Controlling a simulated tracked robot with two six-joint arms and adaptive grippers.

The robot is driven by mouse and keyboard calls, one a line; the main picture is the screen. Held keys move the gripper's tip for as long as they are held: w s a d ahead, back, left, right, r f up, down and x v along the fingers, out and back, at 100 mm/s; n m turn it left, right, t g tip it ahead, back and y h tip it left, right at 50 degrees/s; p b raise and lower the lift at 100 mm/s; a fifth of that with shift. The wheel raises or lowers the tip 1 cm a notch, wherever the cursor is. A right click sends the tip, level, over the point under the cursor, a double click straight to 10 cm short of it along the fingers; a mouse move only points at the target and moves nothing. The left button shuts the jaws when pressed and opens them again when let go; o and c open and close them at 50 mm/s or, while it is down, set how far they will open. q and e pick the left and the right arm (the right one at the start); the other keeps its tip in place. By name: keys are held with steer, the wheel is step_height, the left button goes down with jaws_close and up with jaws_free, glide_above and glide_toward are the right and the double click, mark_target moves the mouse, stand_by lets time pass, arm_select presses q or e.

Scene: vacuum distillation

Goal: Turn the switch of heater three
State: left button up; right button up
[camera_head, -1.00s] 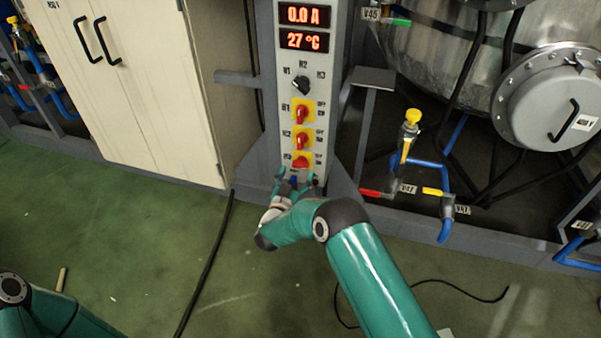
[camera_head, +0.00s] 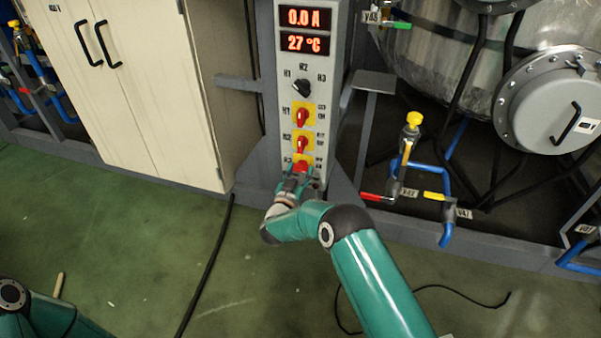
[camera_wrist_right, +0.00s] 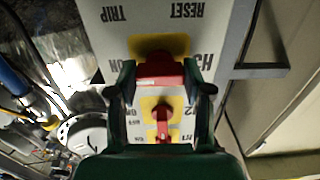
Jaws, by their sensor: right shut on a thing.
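The panel (camera_head: 313,90) is a light grey column with red rotary switches on yellow plates. The heater three switch (camera_head: 301,164) is the lowest of them, marked H3, and my gripper partly hides it. In the right wrist view its red knob (camera_wrist_right: 160,69) sits between my fingers. My right gripper (camera_head: 298,179) reaches it from below and is shut on the knob; its fingers also show in the right wrist view (camera_wrist_right: 160,80), one on each side. My left gripper is out of view; only part of the left arm shows at the lower left.
The H2 switch (camera_head: 302,143) and H1 switch (camera_head: 303,117) sit above, with a black selector (camera_head: 301,87) over them. The displays (camera_head: 305,31) read 0.0 A and 27 °C. A cabinet (camera_head: 150,90) stands left; valves and blue pipes (camera_head: 432,168) are right.

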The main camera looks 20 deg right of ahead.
steer(key=shift+d, duration=0.1)
steer(key=n, duration=0.3)
steer(key=shift+n+p, duration=0.35)
steer(key=shift+n, duration=0.05)
steer(key=n+p, duration=0.1)
steer(key=n, duration=0.8)
steer(key=shift+n+p, duration=0.3)
steer(key=shift+n, duration=0.1)
steer(key=n, duration=0.4)
steer(key=shift+p, duration=0.3)
steer(key=o, duration=1.2)
steer(key=shift+c, duration=0.2)
